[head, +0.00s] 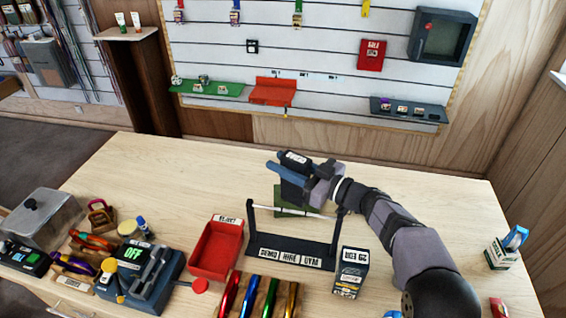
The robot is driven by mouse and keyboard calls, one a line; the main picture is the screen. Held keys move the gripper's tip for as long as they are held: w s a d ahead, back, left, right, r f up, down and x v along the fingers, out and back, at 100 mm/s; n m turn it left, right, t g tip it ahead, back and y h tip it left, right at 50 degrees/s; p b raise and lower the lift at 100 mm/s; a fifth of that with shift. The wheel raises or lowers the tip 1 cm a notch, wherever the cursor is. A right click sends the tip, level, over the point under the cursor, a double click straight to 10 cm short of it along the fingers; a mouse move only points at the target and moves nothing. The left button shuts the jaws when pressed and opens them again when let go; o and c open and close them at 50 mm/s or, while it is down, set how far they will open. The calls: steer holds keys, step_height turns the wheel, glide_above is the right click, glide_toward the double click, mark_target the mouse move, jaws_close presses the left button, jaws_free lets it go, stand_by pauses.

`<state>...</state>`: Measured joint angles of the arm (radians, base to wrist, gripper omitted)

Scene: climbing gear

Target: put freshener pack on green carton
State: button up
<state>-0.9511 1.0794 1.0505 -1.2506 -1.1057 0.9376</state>
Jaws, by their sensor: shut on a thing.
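My gripper (280,164) is at the middle of the table, reaching left, above a green item (288,206) behind the black stand. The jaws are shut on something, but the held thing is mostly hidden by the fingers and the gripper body. I cannot tell its shape, though it may be the freshener pack. The green item is partly covered by the gripper and the stand's bar; it may be the green carton. A small white and green box (500,256) with a blue piece (515,237) at its top stands at the far right.
A black stand (290,252) with a light crossbar is just in front of the gripper. Tools and a clear-lidded box (45,218) crowd the left. The table's back left is clear.

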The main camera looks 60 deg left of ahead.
mark_target(293, 156)
steer(key=shift+f, duration=0.15)
steer(key=o, duration=1.1)
steer(key=shift+r, duration=0.2)
steer(key=b+v, duration=0.1)
steer(key=v, duration=0.2)
steer(key=shift+w+d+f, duration=0.15)
step_height(293, 156, up, 7)
steer(key=shift+r+b, duration=0.15)
steer(key=shift+b, duration=0.7)
